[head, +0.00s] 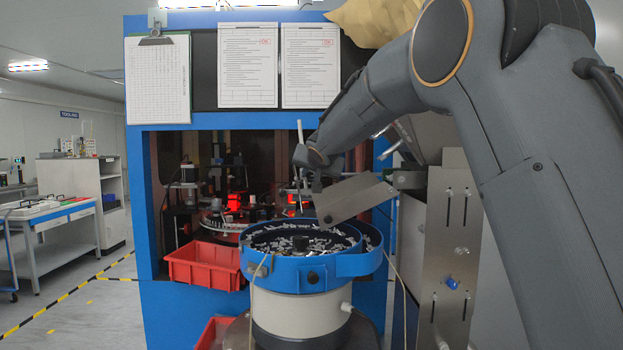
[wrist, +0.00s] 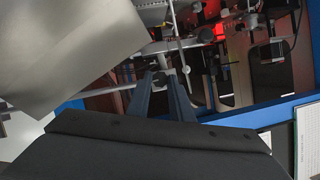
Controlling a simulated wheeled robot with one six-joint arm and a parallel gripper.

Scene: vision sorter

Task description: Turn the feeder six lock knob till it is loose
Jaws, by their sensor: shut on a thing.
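In the wrist view, the two grey fingers of my gripper (wrist: 161,82) close around a small dark knob (wrist: 160,77), which I take to be the lock knob. It sits by a light horizontal bar and a thin upright rod. Most of the knob is hidden between the fingertips. In the head view my gripper (head: 308,178) is at the opening of the blue machine, above the bowl feeder. The knob cannot be made out there, and no feeder number is readable.
The blue bowl feeder (head: 312,267) full of small pale parts stands below my gripper. A bent metal chute plate (head: 352,196) is close on the right and fills the upper left of the wrist view. A red bin (head: 205,268) hangs at the left. Red-lit fixtures are behind.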

